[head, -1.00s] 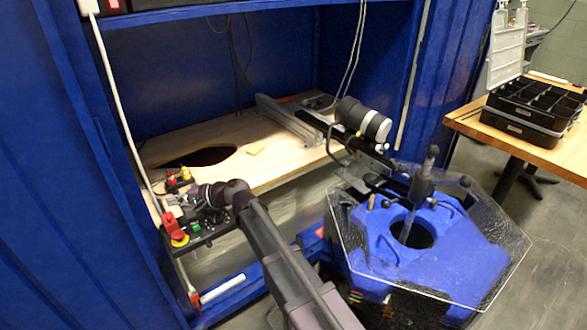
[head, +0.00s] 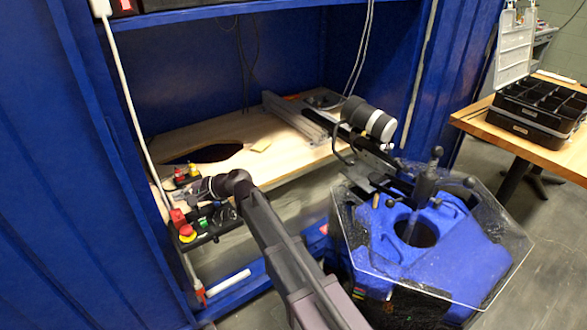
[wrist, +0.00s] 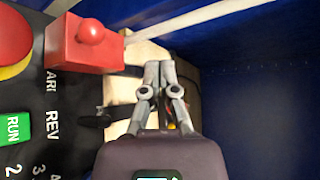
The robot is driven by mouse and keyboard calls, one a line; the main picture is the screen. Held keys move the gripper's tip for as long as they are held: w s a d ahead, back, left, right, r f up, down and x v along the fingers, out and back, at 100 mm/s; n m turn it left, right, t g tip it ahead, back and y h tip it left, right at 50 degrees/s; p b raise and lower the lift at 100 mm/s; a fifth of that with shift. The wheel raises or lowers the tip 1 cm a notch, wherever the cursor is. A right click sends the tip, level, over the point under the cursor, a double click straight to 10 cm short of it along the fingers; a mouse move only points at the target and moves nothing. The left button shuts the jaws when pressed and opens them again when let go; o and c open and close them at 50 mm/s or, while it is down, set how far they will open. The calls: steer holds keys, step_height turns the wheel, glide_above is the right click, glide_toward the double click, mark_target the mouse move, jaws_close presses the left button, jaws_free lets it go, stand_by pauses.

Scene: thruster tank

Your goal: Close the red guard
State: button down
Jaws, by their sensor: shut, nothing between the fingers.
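The red guard (head: 178,218) is on the black control panel (head: 214,230) at the left front of the wooden bench. In the wrist view the guard (wrist: 88,48) is a red block with a rounded knob on it, at the upper left. Whether it stands open or closed is unclear. My gripper (wrist: 160,68) is shut and empty, its fingertips together just right of the guard, with a small gap visible in the picture. In the head view my gripper (head: 188,196) is small and dark, beside the panel.
A red stop button with a yellow ring (head: 187,234) sits next to the guard. A green RUN button (wrist: 17,130) is on the panel. A white cable (head: 125,110) hangs at the left. A blue machine with a clear shield (head: 460,270) stands at the right.

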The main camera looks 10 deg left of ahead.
steer(key=w, duration=0.3)
steer(key=w+d+f+b, duration=0.1)
steer(key=shift+w, duration=0.15)
steer(key=p+v, duration=0.3)
steer(key=v, duration=0.6)
steer(key=shift+d+r, duration=0.15)
steer(key=shift+d, duration=0.15)
steer(key=w+d+r+t+h+p, duration=0.1)
steer(key=d+r+h+p, duration=0.1)
steer(key=d+p, duration=0.5)
steer(key=w+d+r+n+t+h+p, duration=0.1)
steer(key=d+r+h+p, duration=0.2)
steer(key=d, duration=1.2)
steer(key=shift+r+n+t+p, duration=0.35)
steer(key=shift+r+p, duration=0.8)
steer(key=shift+p, duration=1.5)
